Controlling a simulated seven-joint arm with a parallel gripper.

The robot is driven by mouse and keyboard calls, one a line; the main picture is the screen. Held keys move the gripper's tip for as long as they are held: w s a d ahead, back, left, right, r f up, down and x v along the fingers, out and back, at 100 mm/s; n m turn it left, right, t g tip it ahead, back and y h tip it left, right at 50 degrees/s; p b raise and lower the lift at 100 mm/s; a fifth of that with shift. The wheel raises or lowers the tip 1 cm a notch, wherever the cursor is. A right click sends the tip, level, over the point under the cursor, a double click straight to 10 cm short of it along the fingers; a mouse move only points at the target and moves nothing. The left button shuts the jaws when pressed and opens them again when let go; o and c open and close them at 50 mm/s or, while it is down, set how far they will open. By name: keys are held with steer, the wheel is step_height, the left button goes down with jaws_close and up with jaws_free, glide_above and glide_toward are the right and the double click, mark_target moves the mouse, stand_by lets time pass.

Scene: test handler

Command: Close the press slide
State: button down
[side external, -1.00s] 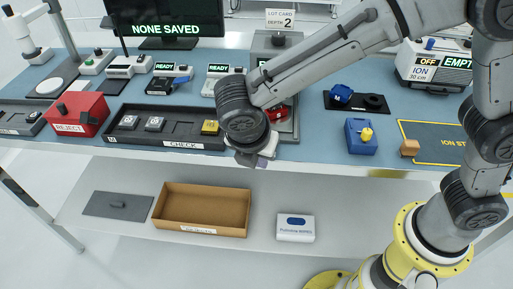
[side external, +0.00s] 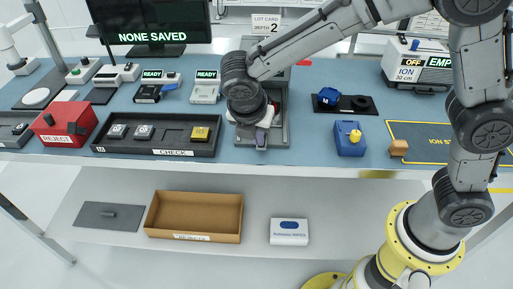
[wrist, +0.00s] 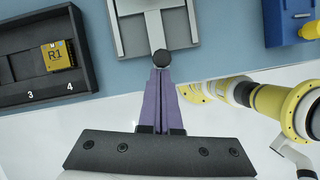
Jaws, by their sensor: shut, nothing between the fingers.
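The grey press (side external: 281,134) stands at the middle of the table's front edge, partly hidden by my arm in the side view. In the wrist view its grey frame (wrist: 119,38) is at the top, with a pale slide bar (wrist: 153,22) running toward me and ending in a round black knob (wrist: 161,59). My gripper (wrist: 160,74) has its purple fingers together and empty, with the tips right at the near side of the knob. I cannot tell whether they touch. In the side view my gripper (side external: 262,138) is low over the press's front end.
The black check tray (side external: 170,145) with a yellow R1 block (wrist: 58,55) is left of the press. A blue block with a yellow knob (side external: 349,138) is to the right. A red reject box (side external: 65,124) stands far left. A shelf below holds a cardboard box (side external: 193,236).

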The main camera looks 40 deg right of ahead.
steer(key=w+d, duration=0.5)
steer(key=shift+w+d, duration=0.1)
steer(key=shift+d, duration=0.05)
steer(key=shift+s+a, duration=0.25)
steer(key=shift+a, duration=0.2)
steer(key=a, duration=0.1)
steer(key=s+a, duration=0.1)
steer(key=a, duration=0.1)
steer(key=shift+s+a+r, duration=0.2)
steer(key=shift+s+r, duration=0.1)
steer(key=shift+s, duration=0.1)
steer(key=v, duration=0.8)
steer(key=s+d+r+m+t+y, duration=0.1)
steer(key=s+d+r+m, duration=0.35)
steer(key=d, duration=0.35)
steer(key=s+d+r+m, duration=0.3)
steer(key=s+d+r, duration=0.25)
steer(key=d, duration=0.25)
steer(key=s+f+m+t+y, duration=0.1)
steer(key=s+f+m, duration=0.3)
steer(key=s+m, duration=0.2)
steer(key=s+d+f+m+t+y, duration=0.1)
steer(key=s+f+m+y, duration=0.1)
steer(key=s+f+m, duration=0.2)
steer(key=s+m, duration=0.3)
steer(key=m, duration=0.3)
